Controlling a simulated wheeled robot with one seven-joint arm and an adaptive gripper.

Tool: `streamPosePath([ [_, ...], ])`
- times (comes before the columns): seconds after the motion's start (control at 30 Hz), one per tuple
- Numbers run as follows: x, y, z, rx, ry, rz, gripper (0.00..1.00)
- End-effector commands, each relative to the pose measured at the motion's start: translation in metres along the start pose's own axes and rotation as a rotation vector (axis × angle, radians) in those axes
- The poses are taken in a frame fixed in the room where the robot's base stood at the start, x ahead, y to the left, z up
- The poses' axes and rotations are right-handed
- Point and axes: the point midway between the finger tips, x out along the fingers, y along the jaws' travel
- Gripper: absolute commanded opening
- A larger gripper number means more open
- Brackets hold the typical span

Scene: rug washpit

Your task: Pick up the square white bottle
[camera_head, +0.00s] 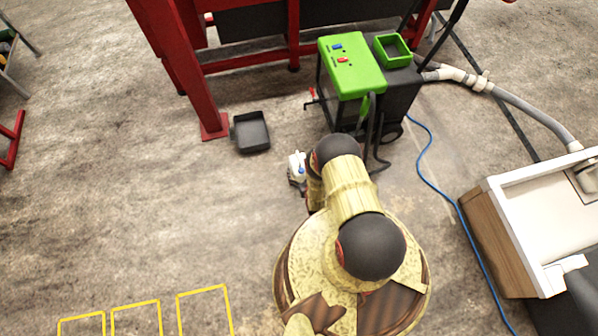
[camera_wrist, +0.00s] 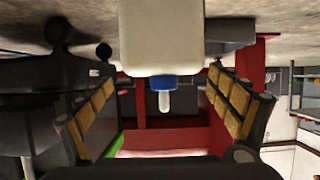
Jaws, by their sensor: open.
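The square white bottle (camera_head: 297,168) stands on the concrete floor just left of my arm in the head view, partly hidden by it. In the wrist view the bottle (camera_wrist: 161,35) shows upside down at the top centre, with a blue cap (camera_wrist: 163,83) and a pale nozzle pointing down the picture. My gripper (camera_wrist: 162,74) is open, with one padded finger on each side of the picture. The bottle's cap end appears in the gap between the fingers, and I see no finger touching it.
A green-topped machine (camera_head: 352,68) with hoses stands just beyond the bottle. A black tray (camera_head: 251,132) lies on the floor by a red frame leg (camera_head: 198,95). A blue cable (camera_head: 433,184) and a white basin (camera_head: 520,230) are at right. Floor at left is open.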

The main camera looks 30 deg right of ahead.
Motion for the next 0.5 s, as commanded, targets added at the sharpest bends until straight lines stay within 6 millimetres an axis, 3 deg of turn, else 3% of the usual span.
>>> streamPosePath([
  [0.23, 0.037, -0.005, 0.002, 0.000, 0.003, -0.001, 0.91],
  [0.5, 0.044, -0.005, -0.001, 0.000, 0.000, -0.001, 0.91],
])
